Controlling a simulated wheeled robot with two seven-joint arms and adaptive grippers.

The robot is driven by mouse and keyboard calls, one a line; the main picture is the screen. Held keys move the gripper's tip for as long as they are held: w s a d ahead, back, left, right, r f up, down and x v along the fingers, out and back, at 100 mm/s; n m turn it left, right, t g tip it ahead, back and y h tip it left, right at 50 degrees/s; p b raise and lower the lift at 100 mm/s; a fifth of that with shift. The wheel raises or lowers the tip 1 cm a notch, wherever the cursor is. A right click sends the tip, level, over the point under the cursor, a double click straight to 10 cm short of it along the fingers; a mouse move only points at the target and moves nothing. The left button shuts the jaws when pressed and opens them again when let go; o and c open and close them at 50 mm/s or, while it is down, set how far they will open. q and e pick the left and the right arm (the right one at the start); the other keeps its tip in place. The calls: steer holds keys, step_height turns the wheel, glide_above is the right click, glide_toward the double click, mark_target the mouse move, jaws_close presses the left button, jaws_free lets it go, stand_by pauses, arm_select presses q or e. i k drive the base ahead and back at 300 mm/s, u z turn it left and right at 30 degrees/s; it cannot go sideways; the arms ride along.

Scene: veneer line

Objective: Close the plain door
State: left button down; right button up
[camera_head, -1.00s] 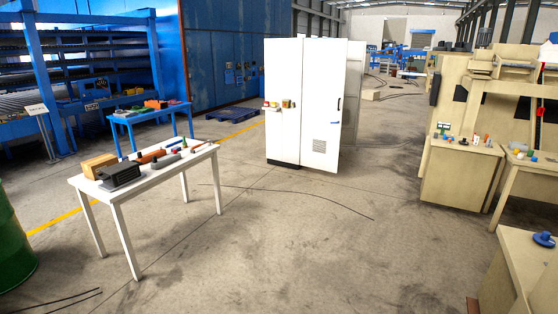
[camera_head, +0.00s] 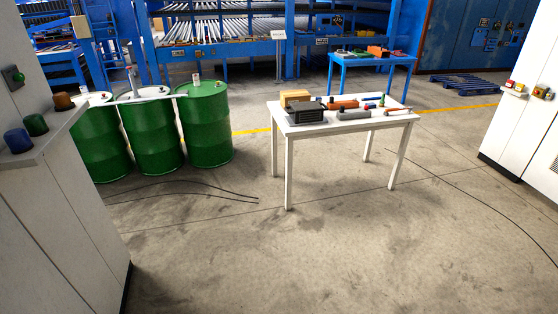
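A white cabinet (camera_head: 518,120) stands at the right edge, cut off by the frame. Part of its front and a dark vent at the very edge show; I cannot tell whether a door on it is open. A second pale cabinet (camera_head: 70,220) fills the left edge close by, with seams between its front panels. I cannot tell which panel is the plain door. Neither of my grippers is in view.
A white table (camera_head: 290,123) with tools stands in the middle. Several green drums (camera_head: 208,130) stand left of it. A blue table (camera_head: 345,66) and a blue pallet (camera_head: 462,85) are behind. Thin cables (camera_head: 475,190) lie on the floor. The near floor is clear.

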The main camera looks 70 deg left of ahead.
mark_target(30, 284)
steer(key=u, duration=4.3)
steer(key=i, duration=0.8)
